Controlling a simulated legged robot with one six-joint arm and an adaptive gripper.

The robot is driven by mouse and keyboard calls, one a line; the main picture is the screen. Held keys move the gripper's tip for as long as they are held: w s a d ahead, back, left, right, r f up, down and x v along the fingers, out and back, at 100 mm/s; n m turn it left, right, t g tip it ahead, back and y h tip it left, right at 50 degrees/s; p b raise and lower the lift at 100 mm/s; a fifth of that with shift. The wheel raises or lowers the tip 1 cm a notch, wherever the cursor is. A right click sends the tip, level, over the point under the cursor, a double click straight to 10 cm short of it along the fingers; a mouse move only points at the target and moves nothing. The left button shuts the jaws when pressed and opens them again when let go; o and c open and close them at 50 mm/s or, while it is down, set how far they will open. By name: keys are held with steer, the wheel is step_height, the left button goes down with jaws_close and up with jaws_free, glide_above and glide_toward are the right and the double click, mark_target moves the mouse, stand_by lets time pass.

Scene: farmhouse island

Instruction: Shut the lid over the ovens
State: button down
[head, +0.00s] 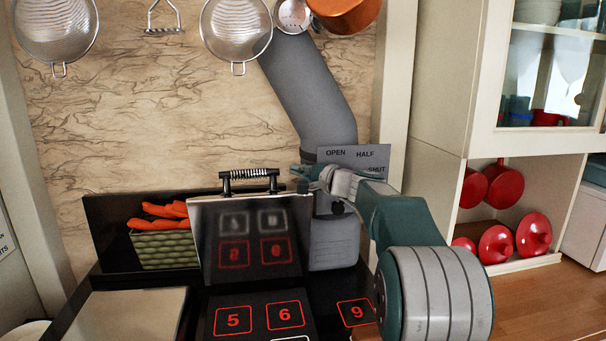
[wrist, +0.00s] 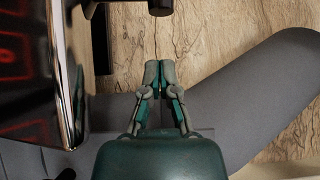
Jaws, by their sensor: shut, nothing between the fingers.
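The lid over the ovens (head: 245,250) stands raised, nearly upright, in the head view. Its shiny face mirrors the red-numbered squares of the dark cooktop (head: 262,318) in front of it. A black handle with a coiled grip (head: 250,174) runs along its top edge. My gripper (head: 306,176) is just right of the lid's top right corner, near the handle's right end. In the wrist view my gripper's fingertips (wrist: 160,72) are together and empty. The lid's edge (wrist: 62,75) shows at left, apart from the fingers, and a dark handle end (wrist: 160,6) shows at the top.
A grey flue pipe (head: 312,95) rises behind my gripper, beside an OPEN/HALF/SHUT plate (head: 352,156). A basket of carrots (head: 165,248) stands behind, left of the lid. A second, flat lid (head: 130,315) lies front left. Strainers (head: 236,30) hang above.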

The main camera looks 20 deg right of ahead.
steer(key=a, duration=0.2)
steer(key=w+a, duration=0.1)
steer(key=shift+a, duration=0.4)
steer(key=shift+s+a, duration=0.2)
steer(key=shift+s, duration=0.1)
steer(key=shift+s+d, duration=0.1)
stand_by(0.3)
